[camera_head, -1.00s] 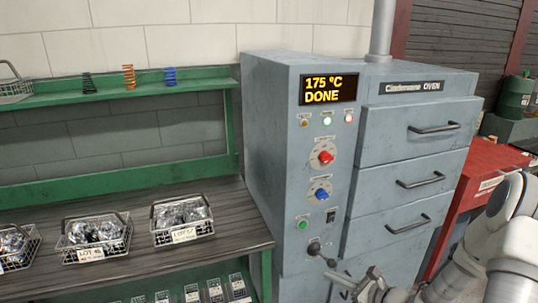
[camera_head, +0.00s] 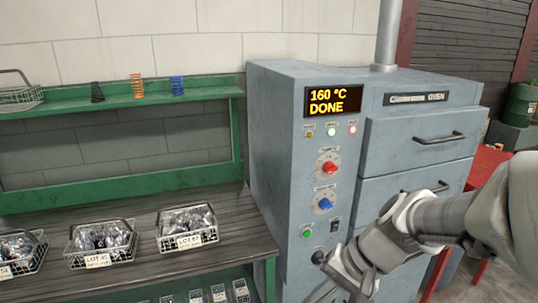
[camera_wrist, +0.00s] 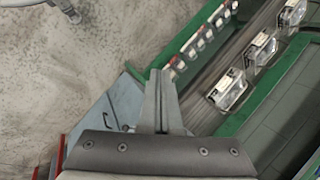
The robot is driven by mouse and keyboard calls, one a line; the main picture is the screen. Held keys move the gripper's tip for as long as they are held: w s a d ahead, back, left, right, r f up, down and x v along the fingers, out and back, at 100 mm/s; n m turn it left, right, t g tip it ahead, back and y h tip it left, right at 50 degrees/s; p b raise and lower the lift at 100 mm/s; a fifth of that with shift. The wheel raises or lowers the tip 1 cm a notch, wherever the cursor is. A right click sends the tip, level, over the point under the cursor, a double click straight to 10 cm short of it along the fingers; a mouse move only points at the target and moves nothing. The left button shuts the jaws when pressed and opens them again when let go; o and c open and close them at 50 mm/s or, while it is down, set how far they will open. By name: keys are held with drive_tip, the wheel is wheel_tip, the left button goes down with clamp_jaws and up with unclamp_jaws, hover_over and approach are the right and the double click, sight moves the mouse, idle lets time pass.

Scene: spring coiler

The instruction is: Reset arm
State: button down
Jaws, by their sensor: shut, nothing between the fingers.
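My gripper (camera_wrist: 158,98) shows in the wrist view with its two fingers together and nothing between them. It points over the floor side of the oven and bench. In the head view my arm comes in from the right, in front of the oven (camera_head: 275,180). It hides the oven's lower right part and some of its lower drawers. The gripper's tip is low in the picture and hard to make out there. The oven display (camera_head: 334,101) reads 160 °C DONE.
Wire baskets of bagged parts, such as the LOT 45 basket (camera_head: 75,255) and the LOT 57 basket (camera_head: 164,243), stand on the bench (camera_head: 150,270). Black, orange (camera_head: 136,88) and blue springs stand on the green shelf (camera_head: 60,106).

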drive_tip(key=s+d+r+n+t+h, duration=0.4)
drive_tip(key=s+d+r+n+h, duration=0.1)
drive_tip(key=r, duration=0.3)
drive_tip(key=shift+s+d+r+h, duration=0.3)
drive_tip(key=shift+s+d, duration=0.1)
drive_tip(key=shift+s, duration=0.35)
